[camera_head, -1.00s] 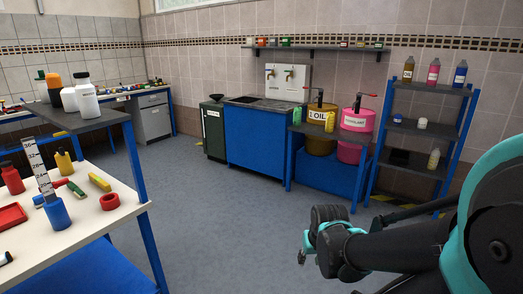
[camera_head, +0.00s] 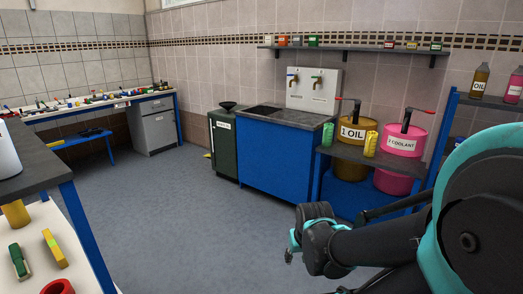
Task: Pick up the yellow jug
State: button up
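A yellow container (camera_head: 15,214) also stands on the white bench at the far left, partly cut off. I cannot tell from shape which one is the jug. My gripper (camera_head: 291,244) is low in the middle right, over the floor, in front of the stand and far from all of them. Its fingers are small and mostly hidden behind the wrist, and nothing shows in them.
The gold drum (camera_head: 352,152) and pink coolant drum (camera_head: 401,160) sit on the blue stand (camera_head: 333,190). A blue sink cabinet (camera_head: 268,160) and green bin (camera_head: 223,148) stand left of it. The floor (camera_head: 190,220) is open. The dark raised shelf (camera_head: 40,166) is close at left.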

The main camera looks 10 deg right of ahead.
aim_at(372, 136)
jog(key=i+l, duration=0.35)
jog(key=i+l+u, duration=0.1)
jog(key=i+l, duration=0.3)
jog(key=l, duration=0.15)
jog(key=i+l, duration=0.35)
jog(key=l, duration=0.15)
jog(key=i+l+u, duration=0.1)
jog(key=i+l, duration=0.25)
jog(key=l, duration=0.15)
